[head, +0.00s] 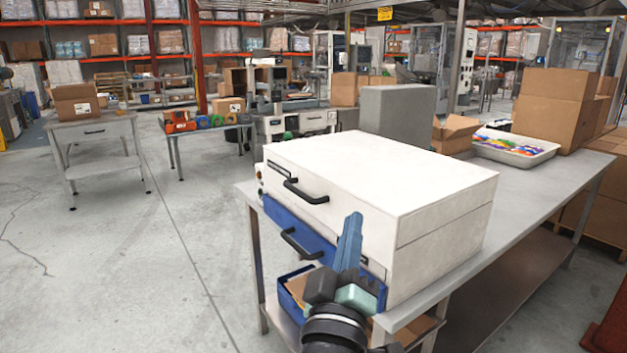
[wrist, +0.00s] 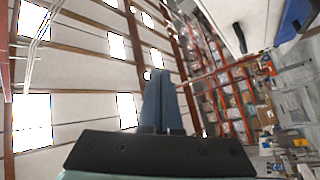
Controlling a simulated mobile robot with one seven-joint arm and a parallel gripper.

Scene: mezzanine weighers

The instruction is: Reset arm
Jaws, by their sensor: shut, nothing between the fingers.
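My gripper (head: 351,225) is in front of the white box-shaped machine (head: 385,175) in the head view, with its blue fingers pointing up. The fingers are together and nothing is held between them. In the wrist view my gripper (wrist: 163,75) also shows shut, against the ceiling and its bright skylights. The machine has a black handle (head: 305,192) on its upper front and a blue drawer front with a second black handle (head: 300,244) below. My gripper covers part of the machine's lower front. I cannot tell whether it touches the machine.
The machine stands on a metal table (head: 525,195) with a grey block (head: 398,115), cardboard boxes (head: 553,105) and a white tray (head: 513,146) of colourful packets. A blue bin (head: 292,290) sits below. Open concrete floor (head: 120,260) lies to the left, with a small table (head: 95,130) farther back.

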